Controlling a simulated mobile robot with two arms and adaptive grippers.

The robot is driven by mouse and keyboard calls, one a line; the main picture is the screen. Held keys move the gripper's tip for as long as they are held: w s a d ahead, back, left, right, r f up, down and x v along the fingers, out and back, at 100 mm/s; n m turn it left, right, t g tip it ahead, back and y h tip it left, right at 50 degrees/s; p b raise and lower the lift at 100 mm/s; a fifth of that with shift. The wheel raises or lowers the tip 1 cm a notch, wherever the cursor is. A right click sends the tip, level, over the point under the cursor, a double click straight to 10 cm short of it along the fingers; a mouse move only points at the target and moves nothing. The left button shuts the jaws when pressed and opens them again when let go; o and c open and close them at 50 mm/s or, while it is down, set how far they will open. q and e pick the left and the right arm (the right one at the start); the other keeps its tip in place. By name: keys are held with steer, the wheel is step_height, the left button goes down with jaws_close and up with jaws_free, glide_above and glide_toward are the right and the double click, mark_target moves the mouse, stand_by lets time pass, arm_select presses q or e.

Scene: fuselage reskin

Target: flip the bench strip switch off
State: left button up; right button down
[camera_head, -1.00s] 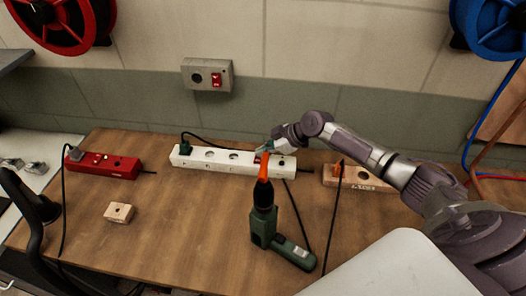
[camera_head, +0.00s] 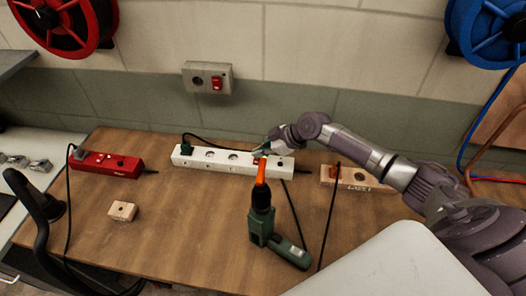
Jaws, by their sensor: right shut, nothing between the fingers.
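A long white power strip (camera_head: 215,165) lies on the wooden bench near the wall, with several round sockets and a dark plug at its left end. A small red switch (camera_head: 257,160) shows right of its middle, partly covered by my gripper. My right gripper (camera_head: 261,152) is shut and empty, its tips at the switch from above and behind. I cannot tell whether they touch it, or which way the switch is tipped. My left gripper is not in view.
A red strip (camera_head: 108,164) and a wooden block (camera_head: 123,211) lie left. A wooden socket block (camera_head: 355,178) lies right. A wall box (camera_head: 208,78) has a red switch.

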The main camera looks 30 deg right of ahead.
step_height(320, 180, up, 3)
steer(key=shift+s+a+f+p, duration=0.1)
steer(key=shift+a+f+p, duration=0.05)
steer(key=shift+p, duration=0.5)
steer(key=shift+s+d+f+b, duration=0.1)
steer(key=shift+s+d+b, duration=0.45)
steer(key=shift+d+b, duration=0.35)
arm_select(q)
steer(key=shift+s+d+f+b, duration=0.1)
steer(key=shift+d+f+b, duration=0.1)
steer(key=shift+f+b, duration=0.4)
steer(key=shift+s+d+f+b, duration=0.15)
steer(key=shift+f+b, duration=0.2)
steer(key=shift+b, duration=0.3)
arm_select(e)
steer(key=v, duration=0.8)
steer(key=shift+r, duration=0.25)
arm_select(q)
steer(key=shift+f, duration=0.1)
arm_select(e)
steer(key=shift+a, duration=0.15)
